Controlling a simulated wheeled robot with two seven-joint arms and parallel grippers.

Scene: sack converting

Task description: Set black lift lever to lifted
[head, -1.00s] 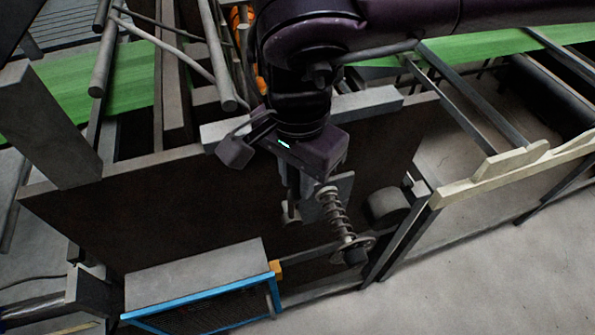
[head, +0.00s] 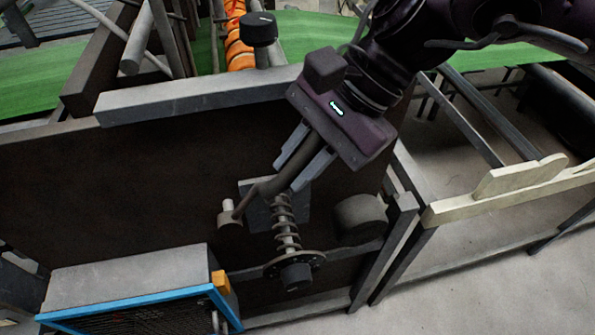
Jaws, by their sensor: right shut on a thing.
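The lift lever (head: 268,187) is a dark grey-brown bar on the front of the dark machine panel (head: 130,190). Its lower left end meets a small round hub (head: 230,218), and it slants up to the right from there. My right gripper (head: 291,174) comes from the upper right and is shut on the lever's upper part, one finger on each side. The gripper body hides the lever's upper end. My left gripper is not in view.
A spring-wound rod with a black knob (head: 295,276) stands just below the lever. A grey roller (head: 360,218) is to its right. A blue-framed guard box (head: 140,285) is at lower left. A black-capped post (head: 258,29) rises behind the panel.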

